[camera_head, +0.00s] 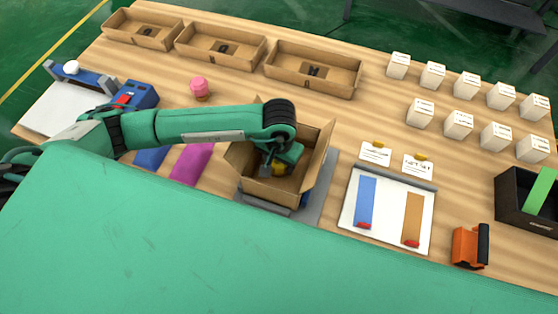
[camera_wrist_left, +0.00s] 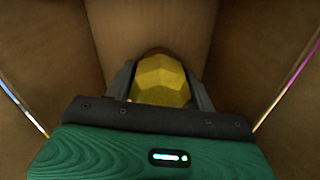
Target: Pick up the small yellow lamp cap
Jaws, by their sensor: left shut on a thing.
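The yellow lamp cap (camera_wrist_left: 160,80) is faceted and sits between the two fingers of my left gripper (camera_wrist_left: 160,95) in the left wrist view. The gripper is shut on it. In the head view my left gripper (camera_head: 277,165) reaches down into an open cardboard box (camera_head: 318,155), and a bit of the yellow cap (camera_head: 279,170) shows below it. Box walls surround the gripper in the wrist view. Whether the cap touches the box floor I cannot tell. My right gripper is not in view.
The box stands on a grey platform (camera_head: 322,190). Empty-looking trays (camera_head: 320,85) line the back, and several white boxes (camera_head: 458,125) stand at right. A pink item (camera_head: 199,88) is behind my left arm. A clipboard-like board (camera_head: 388,212) and an orange tool (camera_head: 467,247) are right of the box.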

